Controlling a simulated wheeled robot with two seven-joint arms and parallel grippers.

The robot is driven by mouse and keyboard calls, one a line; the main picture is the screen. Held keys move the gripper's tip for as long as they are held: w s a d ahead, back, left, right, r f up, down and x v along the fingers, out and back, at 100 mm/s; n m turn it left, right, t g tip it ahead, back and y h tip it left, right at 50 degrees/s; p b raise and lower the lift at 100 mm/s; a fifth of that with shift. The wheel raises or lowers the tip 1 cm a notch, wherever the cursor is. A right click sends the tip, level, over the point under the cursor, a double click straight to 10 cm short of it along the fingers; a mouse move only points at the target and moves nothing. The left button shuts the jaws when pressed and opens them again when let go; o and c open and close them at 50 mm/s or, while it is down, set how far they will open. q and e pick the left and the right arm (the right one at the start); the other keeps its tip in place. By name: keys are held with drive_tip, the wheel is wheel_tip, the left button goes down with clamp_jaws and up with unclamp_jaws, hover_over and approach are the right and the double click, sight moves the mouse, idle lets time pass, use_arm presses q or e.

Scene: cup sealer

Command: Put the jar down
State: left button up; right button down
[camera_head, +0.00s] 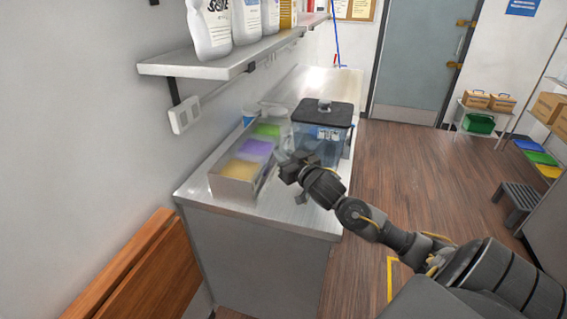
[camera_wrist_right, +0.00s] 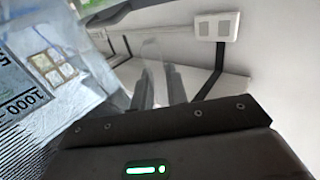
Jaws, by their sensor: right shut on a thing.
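The jar (camera_head: 322,146) is a clear, bluish container with a wide black lid and a knob on top. It looks upright over the counter; I cannot tell whether its base touches the surface. In the right wrist view its clear wall (camera_wrist_right: 60,75), with printed volume marks, fills the left side. My right gripper (camera_head: 288,168) is at the jar's near left side. In the wrist view its fingers (camera_wrist_right: 158,88) are shut on a clear part that looks like the jar's handle. The jar hides what is behind it. My left gripper is not in view.
A metal tray (camera_head: 232,187) with yellow, purple and green sections stands left of the jar on the steel counter (camera_head: 285,212). Pale cups (camera_head: 250,115) stand behind it.

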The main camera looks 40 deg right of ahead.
drive_tip(key=shift+w+d+f, duration=0.15)
drive_tip(key=shift+w+f, duration=0.1)
wheel_tip(320, 180, down, 2)
drive_tip(key=shift+p, duration=0.7)
drive_tip(key=shift+f, duration=0.65)
drive_tip(key=c, duration=1.4)
unclamp_jaws()
drive_tip(key=shift+f, duration=0.1)
